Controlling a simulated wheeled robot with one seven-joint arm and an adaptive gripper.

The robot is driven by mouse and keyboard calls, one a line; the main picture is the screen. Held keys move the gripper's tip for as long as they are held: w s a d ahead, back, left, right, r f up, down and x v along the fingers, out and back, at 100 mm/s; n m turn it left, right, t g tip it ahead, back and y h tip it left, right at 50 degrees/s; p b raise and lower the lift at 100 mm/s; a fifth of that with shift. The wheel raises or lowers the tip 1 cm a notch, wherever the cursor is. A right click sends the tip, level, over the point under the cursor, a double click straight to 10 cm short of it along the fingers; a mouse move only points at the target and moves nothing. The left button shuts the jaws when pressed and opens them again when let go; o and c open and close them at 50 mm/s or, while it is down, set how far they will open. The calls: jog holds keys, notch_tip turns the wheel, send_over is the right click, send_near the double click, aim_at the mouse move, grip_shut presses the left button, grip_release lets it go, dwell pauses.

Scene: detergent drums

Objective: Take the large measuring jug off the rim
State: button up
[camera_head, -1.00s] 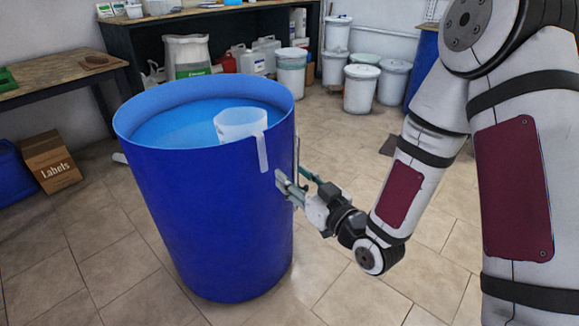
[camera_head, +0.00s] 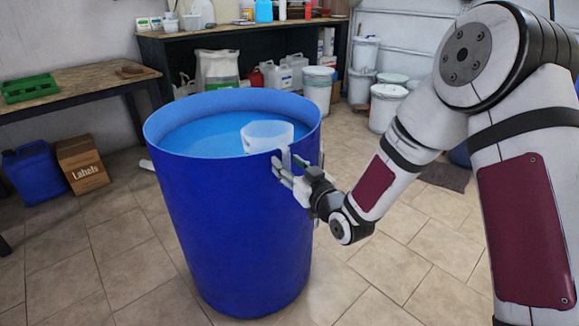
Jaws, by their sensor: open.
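The large measuring jug (camera_head: 266,136) is whitish and translucent. It hangs inside the near right rim of the blue drum (camera_head: 225,215), its handle strip hooked over the rim to the outside. Blue liquid (camera_head: 200,134) shows in the drum around the jug. My gripper (camera_head: 279,168) is open at the outside of the rim, its fingers beside the jug's handle (camera_head: 286,156). The fingers cover the lower part of the handle. I cannot tell whether they touch it.
A bench (camera_head: 75,83) with a green tray (camera_head: 29,87) stands at the left, a labelled cardboard box (camera_head: 82,166) and a blue canister (camera_head: 36,173) below it. White buckets (camera_head: 386,107) and a shelf with bottles stand behind. The tiled floor in front is clear.

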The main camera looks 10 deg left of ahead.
jog(key=c, duration=0.9)
grip_shut()
jog(key=shift+w+a+r, duration=0.1)
jog(key=shift+w+r, duration=0.05)
jog(key=shift+r, duration=1)
notch_tip(320, 180, up, 13)
jog(key=p, duration=0.6)
jog(key=shift+r, duration=0.15)
jog(key=shift+r+p, duration=1.3)
jog(key=shift+r, duration=1.3)
